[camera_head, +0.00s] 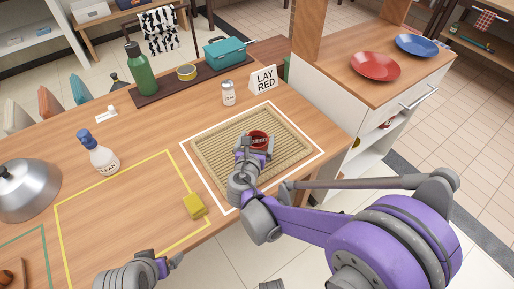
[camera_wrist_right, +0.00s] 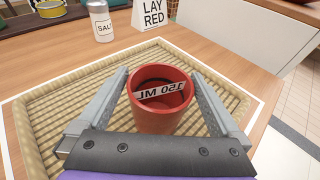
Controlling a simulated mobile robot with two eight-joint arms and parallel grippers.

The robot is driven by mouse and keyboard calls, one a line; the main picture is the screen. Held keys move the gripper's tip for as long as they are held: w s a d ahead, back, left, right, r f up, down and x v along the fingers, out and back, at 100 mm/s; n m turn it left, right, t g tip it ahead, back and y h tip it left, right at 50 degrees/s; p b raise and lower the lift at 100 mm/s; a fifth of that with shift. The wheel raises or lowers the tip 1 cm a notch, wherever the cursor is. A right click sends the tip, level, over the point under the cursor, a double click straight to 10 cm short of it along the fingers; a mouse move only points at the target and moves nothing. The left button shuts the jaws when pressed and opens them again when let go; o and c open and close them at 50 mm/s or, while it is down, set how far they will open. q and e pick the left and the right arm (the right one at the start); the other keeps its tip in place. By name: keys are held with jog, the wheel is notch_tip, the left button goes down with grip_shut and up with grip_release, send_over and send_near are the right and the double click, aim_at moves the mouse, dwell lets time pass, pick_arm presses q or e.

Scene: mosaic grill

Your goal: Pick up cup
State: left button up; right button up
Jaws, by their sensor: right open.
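The red cup (camera_wrist_right: 161,105) stands upright in the woven tray (camera_wrist_right: 40,115), with a pale strip of lettering across its mouth. In the head view the cup (camera_head: 259,136) is partly hidden by my right gripper (camera_head: 254,147). My right gripper (camera_wrist_right: 163,95) is open, with one finger on each side of the cup; I cannot tell whether either finger touches it. My left gripper (camera_head: 170,264) is over the table's front edge, away from the cup, and its opening is unclear.
A white sign reading LAY RED (camera_head: 264,79) and a salt shaker (camera_head: 228,93) stand behind the tray. A yellow sponge (camera_head: 195,206) lies left of it. A white bottle (camera_head: 98,153) and a metal dome (camera_head: 28,189) are further left. The yellow-outlined area is mostly clear.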

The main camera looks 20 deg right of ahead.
aim_at(259, 134)
jog(key=x, duration=0.3)
jog(key=shift+d, duration=0.1)
jog(key=c, duration=1.4)
jog(key=shift+r, duration=0.15)
